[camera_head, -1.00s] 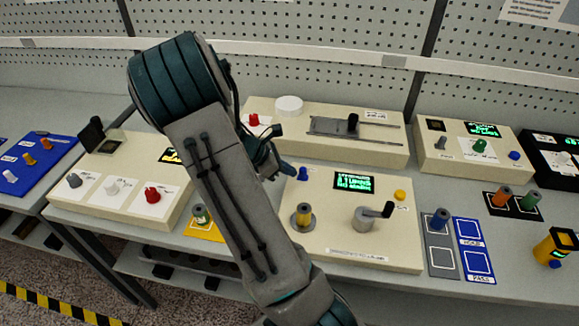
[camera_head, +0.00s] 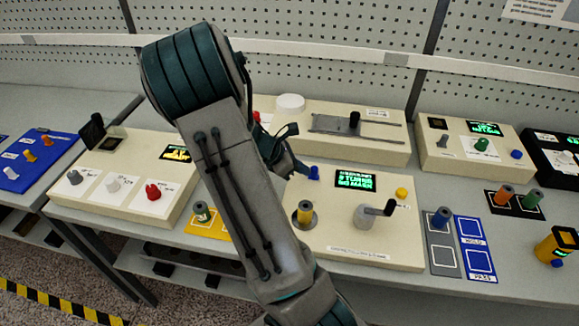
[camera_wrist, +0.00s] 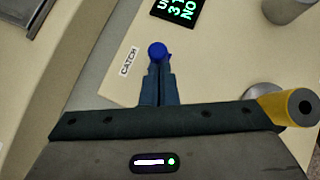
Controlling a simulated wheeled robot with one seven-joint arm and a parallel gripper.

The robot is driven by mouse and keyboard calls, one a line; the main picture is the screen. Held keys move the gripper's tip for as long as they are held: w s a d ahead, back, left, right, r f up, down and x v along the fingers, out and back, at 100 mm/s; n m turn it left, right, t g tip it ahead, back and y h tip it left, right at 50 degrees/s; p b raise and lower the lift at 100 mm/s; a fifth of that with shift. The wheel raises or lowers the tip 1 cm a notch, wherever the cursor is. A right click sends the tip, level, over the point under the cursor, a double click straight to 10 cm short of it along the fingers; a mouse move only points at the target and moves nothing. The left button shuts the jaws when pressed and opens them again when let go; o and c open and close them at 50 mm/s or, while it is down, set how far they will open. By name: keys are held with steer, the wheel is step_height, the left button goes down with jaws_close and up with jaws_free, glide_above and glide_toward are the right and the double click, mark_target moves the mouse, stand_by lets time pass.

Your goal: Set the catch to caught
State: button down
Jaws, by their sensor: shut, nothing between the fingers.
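The catch is a small blue knob (camera_head: 314,172) at the back left of the cream winding box (camera_head: 330,232). In the wrist view the catch knob (camera_wrist: 157,50) stands just past my fingertips, beside a label reading CATCH (camera_wrist: 128,62). My gripper (camera_wrist: 157,72) is shut and empty, its fingertips touching or very close to the knob. In the head view my gripper (camera_head: 300,169) is just left of the knob, and my arm hides part of the box's left side. The knob's base and slot are hidden.
The same box carries a green-lettered screen (camera_head: 356,180), a yellow-topped spindle (camera_head: 304,213), a grey crank (camera_head: 372,214) and a yellow button (camera_head: 402,193). A cream box with a slider (camera_head: 355,123) stands behind. Another box with several knobs (camera_head: 153,191) is to the left.

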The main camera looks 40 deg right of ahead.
steer(key=shift+s+d+r, duration=0.1)
steer(key=v, duration=1.4)
steer(key=shift+b, duration=0.45)
